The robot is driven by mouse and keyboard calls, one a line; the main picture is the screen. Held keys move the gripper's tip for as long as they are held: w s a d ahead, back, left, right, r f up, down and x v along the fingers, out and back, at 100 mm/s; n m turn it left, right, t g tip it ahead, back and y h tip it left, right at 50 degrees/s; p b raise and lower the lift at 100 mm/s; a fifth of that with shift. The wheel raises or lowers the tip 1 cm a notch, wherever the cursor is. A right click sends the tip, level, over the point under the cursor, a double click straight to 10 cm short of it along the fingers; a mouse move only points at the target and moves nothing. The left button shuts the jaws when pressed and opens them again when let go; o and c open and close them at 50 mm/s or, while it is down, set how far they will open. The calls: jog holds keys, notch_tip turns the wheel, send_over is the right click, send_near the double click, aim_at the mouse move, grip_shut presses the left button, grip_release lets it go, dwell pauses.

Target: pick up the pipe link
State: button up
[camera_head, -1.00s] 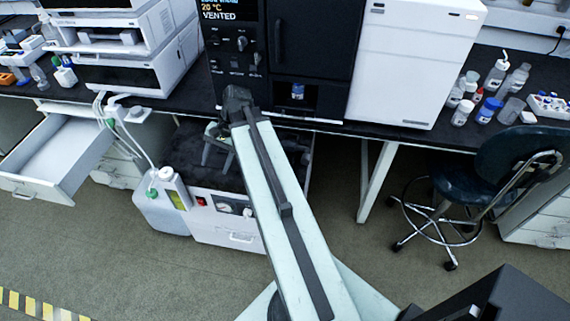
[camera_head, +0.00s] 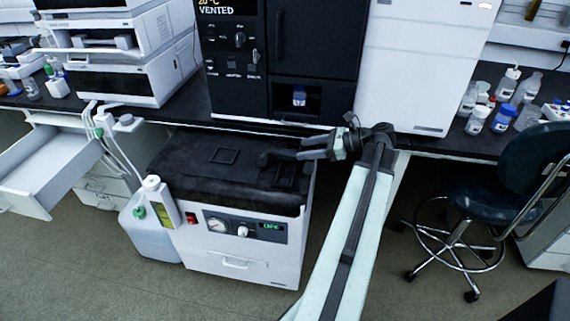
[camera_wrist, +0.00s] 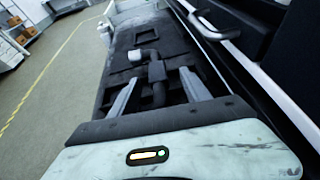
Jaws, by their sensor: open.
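The pipe link seems to be the dark, bent pipe piece (camera_wrist: 157,72) in the wrist view. It lies on the black top of a white floor unit, with a short grey end turned left. My gripper (camera_wrist: 158,82) is open, its two grey fingers on either side of the pipe's lower part in that picture. I cannot tell whether they touch it. In the head view my gripper (camera_head: 302,149) reaches left over the unit's right edge. A dark bent shape (camera_head: 272,157), probably the same piece, shows just left of the fingertips, hard to make out against the black top.
The white unit (camera_head: 240,263) with gauge and display stands under the black bench (camera_head: 190,108). A waste jug (camera_head: 150,238) with tubes stands at its left. An open drawer (camera_head: 40,185) juts out farther left. A stool (camera_head: 500,195) stands at the right. The floor in front is clear.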

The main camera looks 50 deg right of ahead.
aim_at(291, 152)
jog(key=b+x, duration=0.1)
jog(key=x, duration=0.2)
jog(key=b+x, duration=0.1)
jog(key=x, duration=0.2)
jog(key=shift+a, duration=0.35)
grip_shut()
